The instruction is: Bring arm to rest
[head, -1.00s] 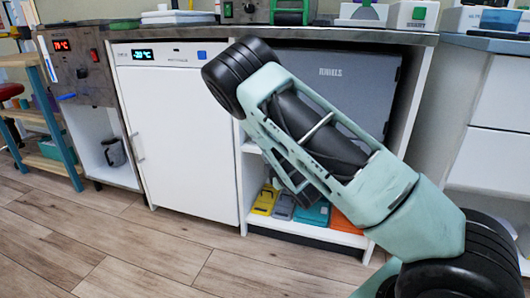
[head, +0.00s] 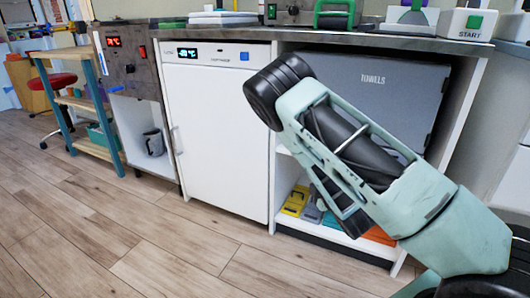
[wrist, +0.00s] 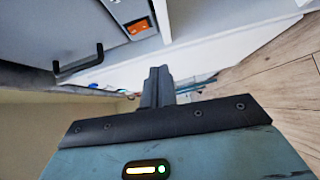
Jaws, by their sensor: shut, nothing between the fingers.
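My gripper (wrist: 158,88) shows in the wrist view. Its two dark fingers are together with nothing between them. In the head view my pale green arm is bent at an elbow in front of the counter on the right side, and my gripper is not clearly visible there. The wrist view looks past the fingers at a white panel, grey cabinet fronts and the wooden floor.
A white fridge (head: 222,125) stands under the counter (head: 240,35). A grey towels cabinet (head: 425,95) and a shelf of coloured boxes (head: 297,200) are behind my arm. A wooden rack (head: 85,110) and red stool (head: 52,80) stand left. The floor (head: 110,235) is clear.

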